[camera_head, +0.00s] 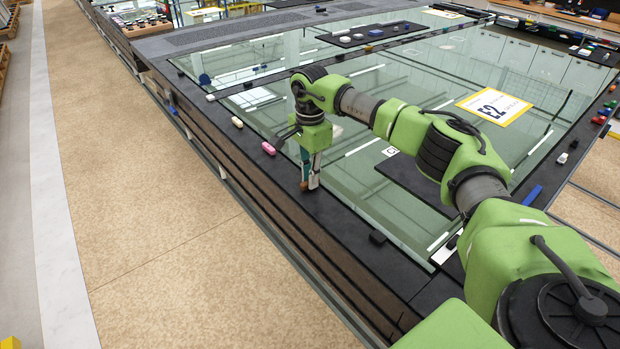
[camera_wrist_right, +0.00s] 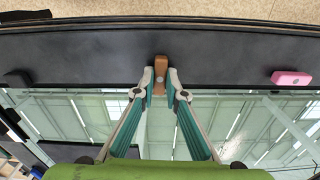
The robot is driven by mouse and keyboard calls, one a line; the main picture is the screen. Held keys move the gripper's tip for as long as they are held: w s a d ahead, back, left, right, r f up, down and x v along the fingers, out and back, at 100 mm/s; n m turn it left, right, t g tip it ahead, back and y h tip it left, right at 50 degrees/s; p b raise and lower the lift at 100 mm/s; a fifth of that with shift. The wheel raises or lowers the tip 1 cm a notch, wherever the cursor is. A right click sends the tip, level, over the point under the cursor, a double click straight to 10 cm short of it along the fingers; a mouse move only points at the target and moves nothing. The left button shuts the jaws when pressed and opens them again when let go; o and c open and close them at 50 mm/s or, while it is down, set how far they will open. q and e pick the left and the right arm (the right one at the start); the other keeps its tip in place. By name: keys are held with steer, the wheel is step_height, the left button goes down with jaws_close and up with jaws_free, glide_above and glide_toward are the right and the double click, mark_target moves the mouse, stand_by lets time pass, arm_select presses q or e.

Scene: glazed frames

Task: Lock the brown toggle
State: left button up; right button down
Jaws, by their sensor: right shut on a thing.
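The brown toggle (camera_wrist_right: 161,68) sits on the dark frame border, between the fingertips of my right gripper (camera_wrist_right: 160,84) in the right wrist view. The fingers are shut on it, one on each side, and its far end shows beyond them. In the head view my right gripper (camera_head: 311,178) points down at the frame's edge, and a bit of the brown toggle (camera_head: 304,186) shows at its tip. My left gripper is in neither view.
A black toggle (camera_head: 377,238) sits on the other side. Glass panes (camera_head: 390,215) fill the frame. A yellow-edged sign (camera_head: 494,106) lies farther right.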

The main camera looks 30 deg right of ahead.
steer(key=shift+w+r+n, duration=0.1)
steer(key=shift+n, duration=0.4)
steer(key=c, duration=2.1)
jaws_free()
step_height(320, 180, up, 12)
steer(key=shift+f, duration=0.1)
